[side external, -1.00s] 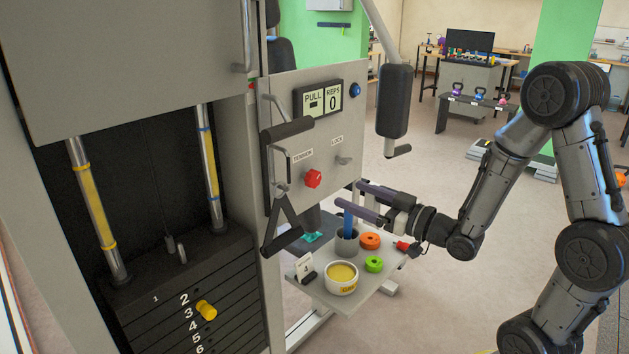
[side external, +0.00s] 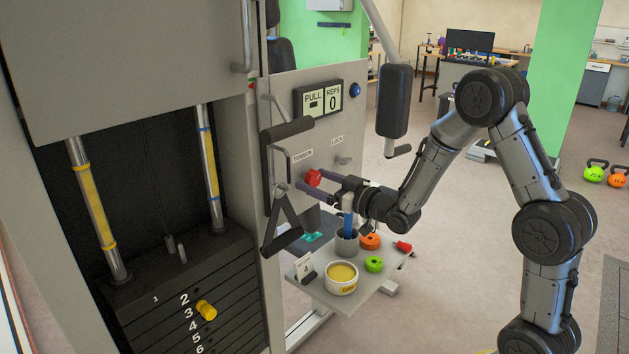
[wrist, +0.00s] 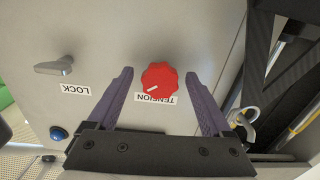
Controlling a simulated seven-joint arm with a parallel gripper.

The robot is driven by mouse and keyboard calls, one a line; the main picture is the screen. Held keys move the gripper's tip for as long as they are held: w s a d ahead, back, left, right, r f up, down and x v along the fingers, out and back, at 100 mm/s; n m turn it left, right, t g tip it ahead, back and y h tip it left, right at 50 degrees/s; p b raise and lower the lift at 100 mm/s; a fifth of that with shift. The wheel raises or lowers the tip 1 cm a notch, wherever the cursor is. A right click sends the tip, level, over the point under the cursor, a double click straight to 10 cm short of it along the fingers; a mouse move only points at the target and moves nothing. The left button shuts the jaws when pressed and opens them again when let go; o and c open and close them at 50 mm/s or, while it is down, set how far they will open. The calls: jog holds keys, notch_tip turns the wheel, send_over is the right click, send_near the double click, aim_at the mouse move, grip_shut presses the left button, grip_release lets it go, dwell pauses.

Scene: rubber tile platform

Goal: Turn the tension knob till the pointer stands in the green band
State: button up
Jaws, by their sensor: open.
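The red tension knob (side external: 313,177) sits on the grey panel below the TENSION label (side external: 302,156). My gripper (side external: 311,181) is open at the panel, with one finger on each side of the knob. In the wrist view, the knob (wrist: 160,78) lies between the two purple fingers of my gripper (wrist: 160,73), with a visible gap on both sides. A short white mark (wrist: 153,88) shows on the knob's face. I cannot make out the pointer or a green band in either view.
The LOCK lever (side external: 343,160) is right of the knob. A black handle (side external: 283,225) hangs close on the left, and a padded roller (side external: 393,101) above right. Below, a shelf (side external: 328,299) carries a grey cup (side external: 347,243), a yellow tub (side external: 342,279) and coloured rings.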

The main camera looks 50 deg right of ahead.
jog(key=shift+w, duration=0.45)
grip_shut()
jog(key=shift+m, duration=0.4)
